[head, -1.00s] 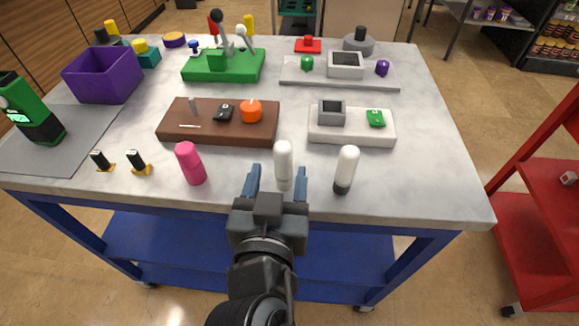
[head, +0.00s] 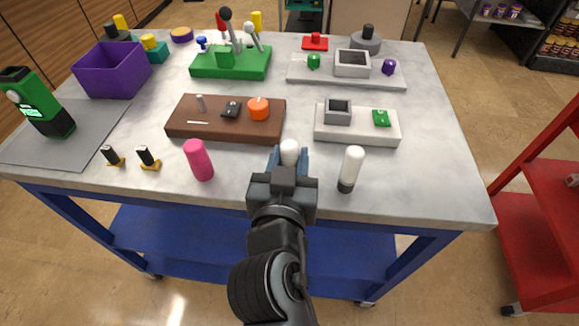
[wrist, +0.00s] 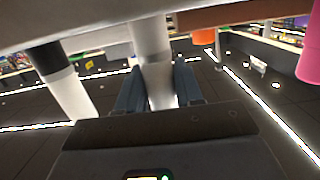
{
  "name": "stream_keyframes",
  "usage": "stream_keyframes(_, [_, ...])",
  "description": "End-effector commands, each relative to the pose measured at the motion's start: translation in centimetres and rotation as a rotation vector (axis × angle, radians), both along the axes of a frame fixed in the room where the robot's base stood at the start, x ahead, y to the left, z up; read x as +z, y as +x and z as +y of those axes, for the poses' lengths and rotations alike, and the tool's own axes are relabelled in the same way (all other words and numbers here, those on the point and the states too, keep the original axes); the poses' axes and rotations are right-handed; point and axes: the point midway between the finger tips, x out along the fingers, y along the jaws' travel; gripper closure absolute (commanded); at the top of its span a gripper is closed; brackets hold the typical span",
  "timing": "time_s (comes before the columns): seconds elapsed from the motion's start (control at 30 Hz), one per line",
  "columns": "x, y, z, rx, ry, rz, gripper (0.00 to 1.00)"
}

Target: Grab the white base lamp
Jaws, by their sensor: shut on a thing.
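The white base lamp (head: 290,148) stands near the front edge of the grey-white table. In the head view its rounded white top shows and its lower part is hidden behind my gripper. My gripper (head: 288,160) is shut on it, with one blue-grey finger on each side. In the wrist view the white lamp (wrist: 152,58) is between my gripper's fingers (wrist: 158,85). I cannot tell whether it still touches the table.
A white lamp with a black base (head: 352,170) stands close on the right. A pink cylinder (head: 199,160) stands on the left. Behind are a brown block (head: 190,128) and a white block (head: 350,135) bearing parts. A red shelf (head: 540,190) is at the far right.

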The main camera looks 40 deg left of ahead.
Motion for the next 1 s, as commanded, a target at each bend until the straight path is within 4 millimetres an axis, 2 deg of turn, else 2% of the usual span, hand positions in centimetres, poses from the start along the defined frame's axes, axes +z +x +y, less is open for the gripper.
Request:
stream_keyframes(0.03, [0.0,0.0,0.0,0.0,0.0,0.0,0.81])
stream_keyframes(0.2, [0.0,0.0,0.0,0.0,0.0,0.0,0.96])
stream_keyframes(0.53, [0.5,0.0,0.0,0.0,0.003,-0.001,0.96])
stream_keyframes(0.67, [1.6,0.1,0.0,-0.002,0.003,-0.002,0.96])
stream_keyframes(0.8, [4.1,0.1,0.0,-0.001,0.006,-0.004,0.96])
stream_keyframes(0.83, [4.6,0.1,-0.2,-0.002,0.006,-0.002,0.96])
stream_keyframes(1.0, [6.6,-0.3,-4.5,-0.006,0.004,0.0,0.96])
